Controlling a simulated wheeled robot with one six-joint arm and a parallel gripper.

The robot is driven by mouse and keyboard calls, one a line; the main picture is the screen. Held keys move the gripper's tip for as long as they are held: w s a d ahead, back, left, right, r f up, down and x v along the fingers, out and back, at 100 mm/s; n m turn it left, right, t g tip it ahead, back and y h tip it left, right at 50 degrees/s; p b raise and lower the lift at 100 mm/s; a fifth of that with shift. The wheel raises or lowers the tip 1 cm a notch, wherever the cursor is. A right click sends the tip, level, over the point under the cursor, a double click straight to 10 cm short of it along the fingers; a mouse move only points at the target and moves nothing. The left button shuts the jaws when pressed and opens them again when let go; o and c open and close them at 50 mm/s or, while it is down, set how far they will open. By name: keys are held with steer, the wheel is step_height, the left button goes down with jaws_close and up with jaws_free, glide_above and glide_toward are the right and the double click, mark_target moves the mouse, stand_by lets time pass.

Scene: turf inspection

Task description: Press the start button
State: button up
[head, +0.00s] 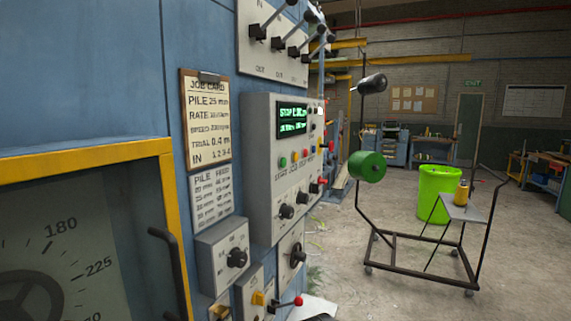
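A grey control box (258,185) is mounted on the blue machine wall, seen at a steep angle. Its small screen (292,120) is lit with green text that seems to begin with "STOP". Under the screen is a row of small coloured buttons, with a green button (282,162) at the left end. Lettering runs below the row, but it is too small to read surely, so I cannot confirm which is the start button. Red knobs (322,181) stick out at the box's right side. My gripper is not in view.
A job card (205,118) hangs left of the box. A yellow-framed window (85,162) with a dark handle (167,258) is nearer left. Black levers (278,42) project above. A wheeled frame (425,245) and a green bin (438,193) stand right on open concrete floor.

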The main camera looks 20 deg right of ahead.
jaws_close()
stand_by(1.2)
